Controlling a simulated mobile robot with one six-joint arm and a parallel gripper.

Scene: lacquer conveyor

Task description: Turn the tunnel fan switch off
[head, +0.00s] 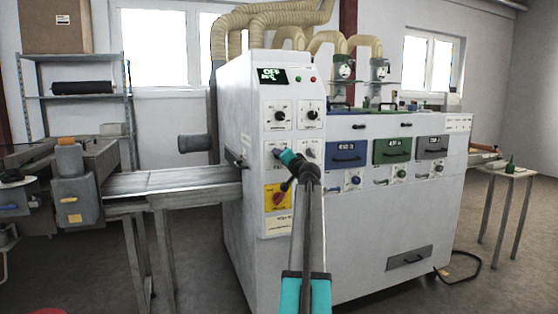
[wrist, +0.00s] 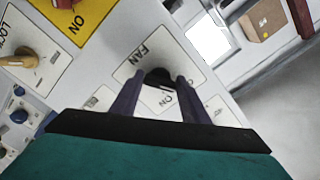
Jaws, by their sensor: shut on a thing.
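The tunnel fan switch (wrist: 159,77) is a black rotary knob on a white plate lettered FAN, with ON printed near the fingers. My gripper (wrist: 158,100) has one dark finger on each side of it and is shut on it. In the head view my gripper (head: 283,158) is at the machine's front panel, and its teal body and arm cover most of the FAN plate (head: 269,147). The fingers hide part of the knob, and I cannot tell exactly which mark it points at.
A yellow ON plate (wrist: 85,14) with a red knob (head: 278,198) sits below the fan switch. Two black knobs (head: 279,114) (head: 311,114) and a green-lettered display (head: 272,76) are above. A conveyor (head: 175,180) runs into the white machine from the left.

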